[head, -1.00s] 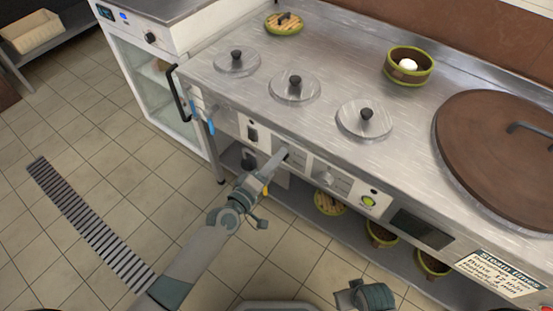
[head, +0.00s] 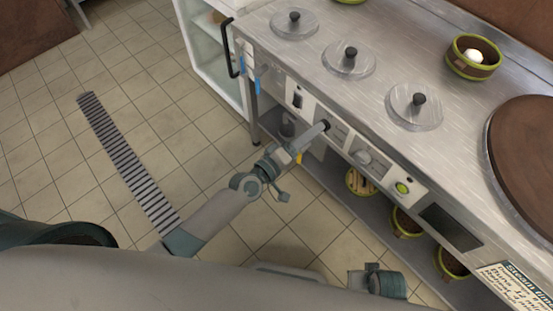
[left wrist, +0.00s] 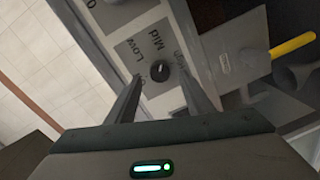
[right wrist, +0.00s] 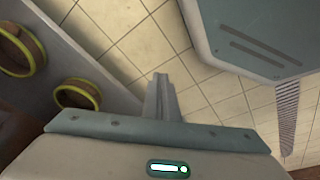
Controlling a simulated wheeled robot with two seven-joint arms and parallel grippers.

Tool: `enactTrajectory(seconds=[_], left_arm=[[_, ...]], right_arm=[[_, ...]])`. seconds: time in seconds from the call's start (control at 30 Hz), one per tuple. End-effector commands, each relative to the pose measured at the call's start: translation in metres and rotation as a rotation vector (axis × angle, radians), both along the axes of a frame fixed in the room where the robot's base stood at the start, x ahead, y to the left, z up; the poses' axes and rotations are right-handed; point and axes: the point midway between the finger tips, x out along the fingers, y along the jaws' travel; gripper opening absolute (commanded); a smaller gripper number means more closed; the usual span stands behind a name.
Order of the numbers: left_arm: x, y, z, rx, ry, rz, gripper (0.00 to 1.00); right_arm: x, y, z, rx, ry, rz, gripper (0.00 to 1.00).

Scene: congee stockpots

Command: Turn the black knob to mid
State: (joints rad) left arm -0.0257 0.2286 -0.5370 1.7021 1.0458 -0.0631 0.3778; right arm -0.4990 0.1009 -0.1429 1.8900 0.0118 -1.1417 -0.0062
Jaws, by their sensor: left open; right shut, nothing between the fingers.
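The black knob (left wrist: 159,70) sits on a light dial plate on the counter's front panel. In the left wrist view, "Low" and "Mid" are readable beside it; which mark it points at is too small to tell. In the head view the knob (head: 325,126) shows as a dark spot at my left gripper's tip. My left gripper (head: 315,133) is open, facing the panel. In the left wrist view its fingers (left wrist: 159,82) lie on either side of the knob; contact cannot be told. My right gripper (right wrist: 160,80) is shut and empty, low in front of the counter.
A second, light knob (head: 366,157) and a green-lit button (head: 402,188) are right of the black knob. A black switch (head: 297,98) is to its left. Lidded pots (head: 348,60) are set in the steel top. Baskets (head: 361,183) stand on the shelf below. The floor (head: 110,150) is open.

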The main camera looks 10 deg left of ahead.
Motion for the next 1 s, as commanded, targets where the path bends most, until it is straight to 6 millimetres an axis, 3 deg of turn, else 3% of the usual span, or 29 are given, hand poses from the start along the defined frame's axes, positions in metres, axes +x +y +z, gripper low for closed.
enactTrajectory(seconds=[0.23, 0.6, 0.8, 1.0], left_arm=[[-0.041, 0.028, 0.0, 0.003, 0.002, 0.0, 0.47], [-0.099, 0.067, 0.005, 0.001, 0.001, -0.002, 0.47], [-0.115, 0.079, 0.006, 0.001, 0.001, 0.0, 0.47], [-0.12, 0.082, 0.007, 0.0, 0.0, 0.0, 0.47]], right_arm=[[0.0, 0.0, 0.0, 0.0, 0.002, 0.0, 0.0], [-0.002, 0.001, 0.018, 0.0, 0.001, 0.001, 0.0], [-0.003, 0.001, 0.027, -0.001, 0.001, -0.001, 0.0], [0.001, 0.0, 0.033, -0.001, -0.009, -0.003, 0.0]])
